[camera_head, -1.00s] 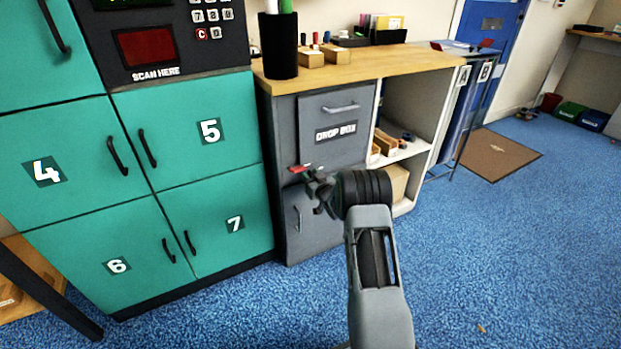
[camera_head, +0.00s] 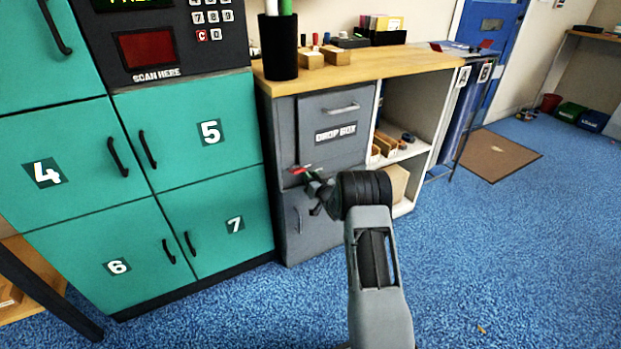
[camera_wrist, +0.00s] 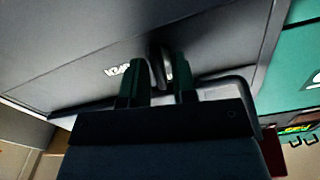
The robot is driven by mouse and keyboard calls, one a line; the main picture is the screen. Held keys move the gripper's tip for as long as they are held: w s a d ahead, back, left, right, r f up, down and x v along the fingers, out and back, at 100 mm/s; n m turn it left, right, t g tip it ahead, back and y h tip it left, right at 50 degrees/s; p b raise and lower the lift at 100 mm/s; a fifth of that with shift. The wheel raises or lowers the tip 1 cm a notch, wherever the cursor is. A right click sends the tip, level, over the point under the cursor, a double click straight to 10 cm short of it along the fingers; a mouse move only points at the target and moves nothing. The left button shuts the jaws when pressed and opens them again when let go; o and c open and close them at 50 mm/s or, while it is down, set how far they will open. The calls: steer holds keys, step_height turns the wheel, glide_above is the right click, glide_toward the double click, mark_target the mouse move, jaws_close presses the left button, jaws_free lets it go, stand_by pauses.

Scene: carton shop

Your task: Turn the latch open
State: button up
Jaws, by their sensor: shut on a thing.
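The latch (camera_wrist: 158,66) shows in the wrist view as a dark upright piece between the two fingers of my gripper (camera_wrist: 159,78), which are shut on it. It sits on a grey panel, beside small white lettering that seems to read OPEN. In the head view my gripper (camera_head: 310,182) is at the front of the grey drop box cabinet (camera_head: 330,155), just under the DROP BOX drawer. A small red piece (camera_head: 301,170) shows at its tip. The latch itself is hard to make out there, being small and partly behind my gripper.
Teal lockers (camera_head: 200,135) stand to the left of the cabinet. The lower cabinet door has a dark handle (camera_head: 299,219). A wooden counter (camera_head: 350,66) holds a pen cup (camera_head: 279,48) and small boxes. Open shelves (camera_head: 408,150) are to the right.

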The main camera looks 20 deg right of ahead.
steer(key=shift+d+f+m+p, duration=0.1)
steer(key=shift+m+p, duration=0.4)
steer(key=shift+m, duration=2.1)
steer(key=shift+d+f+m+p, duration=0.15)
steer(key=shift+m+p, duration=0.4)
steer(key=shift+m, duration=2.05)
steer(key=shift+f+m+p, duration=0.1)
steer(key=shift+m+p, duration=0.4)
steer(key=shift+m, duration=2.1)
steer(key=o, duration=0.6)
steer(key=shift+o, duration=0.2)
steer(key=s+d+p, duration=0.1)
steer(key=s+p, duration=0.2)
steer(key=s, duration=1)
steer(key=shift+s+d, duration=0.3)
steer(key=shift+s, duration=0.05)
